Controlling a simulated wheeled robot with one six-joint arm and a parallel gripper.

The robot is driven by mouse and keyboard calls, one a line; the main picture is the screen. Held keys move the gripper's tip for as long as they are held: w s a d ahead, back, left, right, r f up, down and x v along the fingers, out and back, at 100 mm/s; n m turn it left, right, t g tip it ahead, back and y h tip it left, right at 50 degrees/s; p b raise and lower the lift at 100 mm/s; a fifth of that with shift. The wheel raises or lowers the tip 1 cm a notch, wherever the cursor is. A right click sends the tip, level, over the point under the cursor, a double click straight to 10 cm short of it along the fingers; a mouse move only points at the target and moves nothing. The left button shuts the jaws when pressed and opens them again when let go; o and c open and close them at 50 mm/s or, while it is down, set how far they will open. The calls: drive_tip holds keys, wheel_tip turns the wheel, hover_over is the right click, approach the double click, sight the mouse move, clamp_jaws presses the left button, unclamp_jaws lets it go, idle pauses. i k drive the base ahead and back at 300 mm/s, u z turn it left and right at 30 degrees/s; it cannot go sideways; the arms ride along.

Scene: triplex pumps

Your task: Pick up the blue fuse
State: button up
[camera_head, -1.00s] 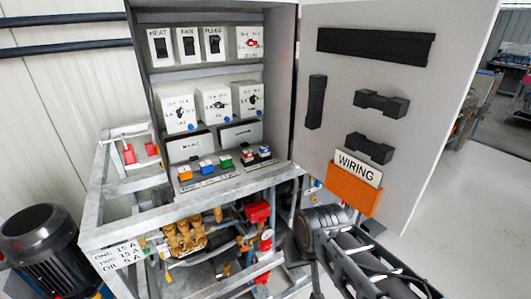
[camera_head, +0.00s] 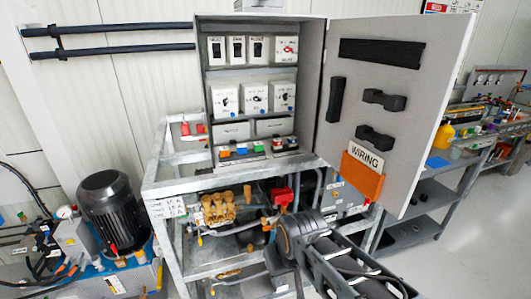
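The blue fuse (camera_head: 241,149) is a small block in a row on the lower ledge of the open grey cabinet. It sits between an orange block (camera_head: 224,153) and a green block (camera_head: 258,147). My arm (camera_head: 335,262) reaches in from the lower right, and its dark round joint is in front of the frame below the cabinet, lower and to the right of the blue fuse. I cannot make out the gripper fingers. Nothing covers the blue fuse.
The cabinet door (camera_head: 395,115) stands open to the right, with an orange holder (camera_head: 361,176) on it. Pump valves and pipes fill the metal frame (camera_head: 168,165) below. A black motor (camera_head: 110,210) stands left; a workbench (camera_head: 425,200) stands right, with clear floor before it.

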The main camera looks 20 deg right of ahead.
sight(292, 141)
drive_tip(key=u, duration=0.8)
drive_tip(key=i, duration=0.8)
drive_tip(key=z, duration=0.85)
